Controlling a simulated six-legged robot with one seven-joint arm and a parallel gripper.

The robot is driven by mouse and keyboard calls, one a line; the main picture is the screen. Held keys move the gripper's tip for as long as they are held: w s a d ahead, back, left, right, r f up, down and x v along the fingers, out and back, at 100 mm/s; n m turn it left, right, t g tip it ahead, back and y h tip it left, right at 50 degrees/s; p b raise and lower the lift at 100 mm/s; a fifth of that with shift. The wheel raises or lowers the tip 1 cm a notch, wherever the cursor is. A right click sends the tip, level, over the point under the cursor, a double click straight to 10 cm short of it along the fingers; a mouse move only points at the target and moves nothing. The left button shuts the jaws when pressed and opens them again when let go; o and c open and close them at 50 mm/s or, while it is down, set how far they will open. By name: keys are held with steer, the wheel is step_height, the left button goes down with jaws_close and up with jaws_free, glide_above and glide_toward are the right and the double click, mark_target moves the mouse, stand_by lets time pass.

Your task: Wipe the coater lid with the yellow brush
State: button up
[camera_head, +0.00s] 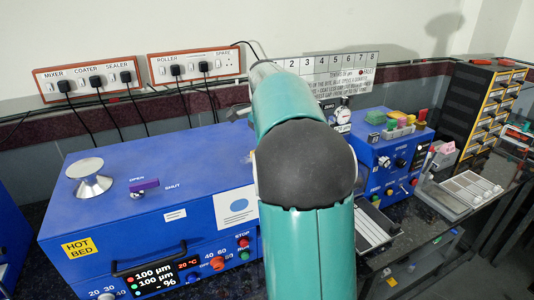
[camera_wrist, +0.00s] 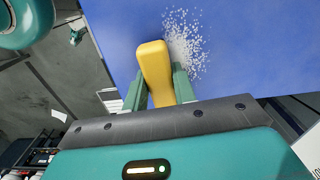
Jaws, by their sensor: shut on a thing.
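The yellow brush (camera_wrist: 154,58) is in my gripper (camera_wrist: 160,88), between its two green fingers in the wrist view. Its far end lies over a flat blue surface, which looks like the coater lid (camera_wrist: 250,50). A patch of white specks (camera_wrist: 185,40) lies on that surface, just right of the brush. I cannot tell whether the brush touches the surface. In the head view the big blue coater (camera_head: 130,220) stands at the left, with a flat blue top. My teal arm hides my gripper and the brush there.
A silver knob-like piece (camera_head: 90,180) and a purple OPEN/SHUT slider (camera_head: 145,184) are on the coater top. A second blue machine (camera_head: 385,165) stands right of my arm, with small coloured items on top. A grey tray (camera_head: 468,190) and a drawer rack (camera_head: 485,105) stand farther right.

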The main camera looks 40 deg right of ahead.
steer(key=shift+w+d, duration=0.25)
steer(key=shift+w, duration=0.7)
steer(key=shift+w+d, duration=0.25)
steer(key=shift+w, duration=0.65)
steer(key=shift+w+d, duration=0.25)
steer(key=shift+w, duration=0.7)
steer(key=shift+s+d+f, duration=0.1)
steer(key=shift+s+d, duration=0.05)
steer(key=shift+d, duration=0.45)
steer(key=shift+s+a, duration=0.35)
steer(key=shift+s, duration=0.95)
steer(key=shift+s+a, duration=0.35)
steer(key=shift+s, duration=0.95)
steer(key=shift+s+a, duration=0.35)
steer(key=shift+s, duration=0.95)
steer(key=shift+r, duration=0.2)
steer(key=shift+r, duration=2.95)
steer(key=shift+r, duration=0.1)
step_height(320, 180, up, 3)
steer(key=shift+f, duration=0.1)
